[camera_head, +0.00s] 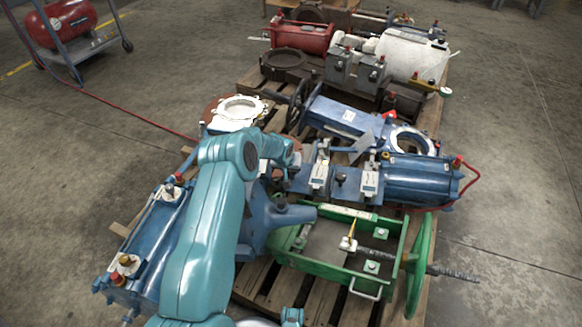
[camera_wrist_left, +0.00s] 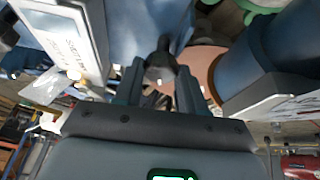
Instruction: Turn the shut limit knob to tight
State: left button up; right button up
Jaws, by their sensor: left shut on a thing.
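In the left wrist view, my left gripper (camera_wrist_left: 160,76) has its two dark fingers on either side of a dark rounded knob (camera_wrist_left: 160,61). It is shut on this knob, whose setting and markings I cannot read. The knob stands in front of a blue surface, between blue housings. In the head view, my teal left arm rises from the bottom and bends right over the blue valve actuators (camera_head: 357,178). Its fingers and the gripped knob are hidden there.
A wooden pallet (camera_head: 262,285) carries the equipment. A green frame (camera_head: 325,272) with a green handwheel (camera_head: 420,262) stands in front. A blue cylinder unit (camera_head: 150,245) lies left. A red cylinder (camera_head: 302,38) and white body (camera_head: 412,54) are behind. Concrete floor on both sides is mostly clear.

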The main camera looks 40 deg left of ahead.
pick_arm(q)
jog(key=shift+m, duration=0.3)
dwell(0.4)
jog(key=o, duration=1)
jog(key=p+v, duration=0.5)
jog(key=v, duration=1.1)
jog(key=shift+s+r, duration=0.1)
jog(key=shift+s, duration=0.15)
jog(key=shift+o, duration=0.2)
